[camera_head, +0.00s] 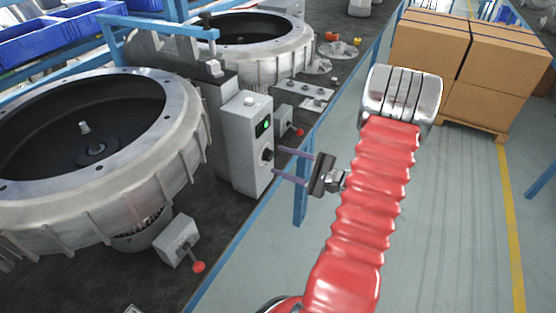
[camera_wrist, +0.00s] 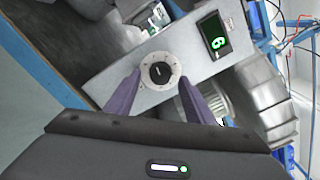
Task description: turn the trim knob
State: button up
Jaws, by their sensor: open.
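The trim knob (camera_wrist: 159,72) is a round black knob with a light mark on a pale dial, on the face of a grey control box (camera_wrist: 115,80). In the head view the knob (camera_head: 267,154) sits on the right-hand face of the box (camera_head: 237,130), below a small screen with a green readout (camera_head: 263,127). The readout also shows in the wrist view (camera_wrist: 212,34). My gripper (camera_head: 277,162) is open, with its two purple fingers pointing at the box. In the wrist view my gripper (camera_wrist: 167,82) has one fingertip on each side of the knob; contact cannot be told.
Small boxes with red-tipped levers (camera_head: 178,240) (camera_head: 285,120) are on the bench near the control box. Cardboard boxes (camera_head: 430,50) stand on a pallet behind my arm.

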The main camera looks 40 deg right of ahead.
jog(key=v, duration=1)
jog(key=shift+s, duration=0.4)
jog(key=shift+d+f, duration=0.1)
jog(key=shift+d, duration=0.05)
